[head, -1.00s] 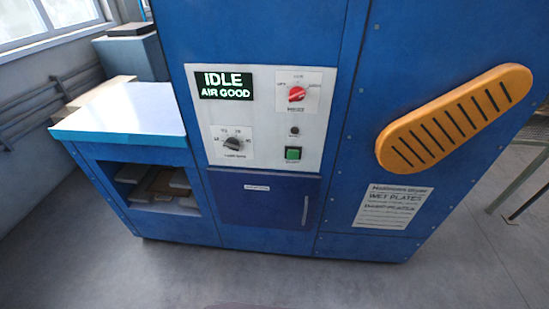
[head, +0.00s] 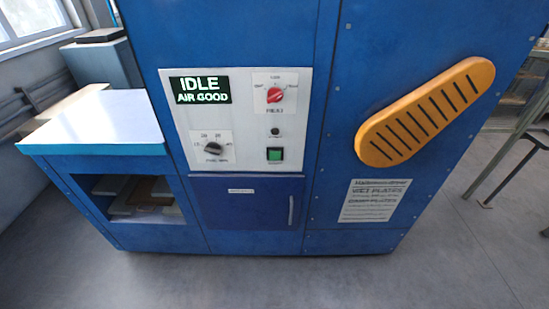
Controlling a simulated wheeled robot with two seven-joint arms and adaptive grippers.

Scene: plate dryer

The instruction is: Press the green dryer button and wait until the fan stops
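The blue plate dryer (head: 330,225) fills the middle of the head view. On its white control panel (head: 250,115) the green button (head: 275,154) sits at the lower right. A small dark round part (head: 275,132) is just above it. A red knob (head: 275,95) is at the panel's upper right and a dark knob (head: 213,148) at its lower left. The display (head: 201,90) reads "IDLE AIR GOOD". Neither of my grippers is in view, and nothing touches the button.
A white-topped side shelf (head: 95,122) with flat pieces inside stands left of the panel. An orange slotted guard (head: 425,112) is on the dryer's right side. Below it is a printed notice (head: 376,200). A stool (head: 525,150) stands at far right. The grey floor in front is clear.

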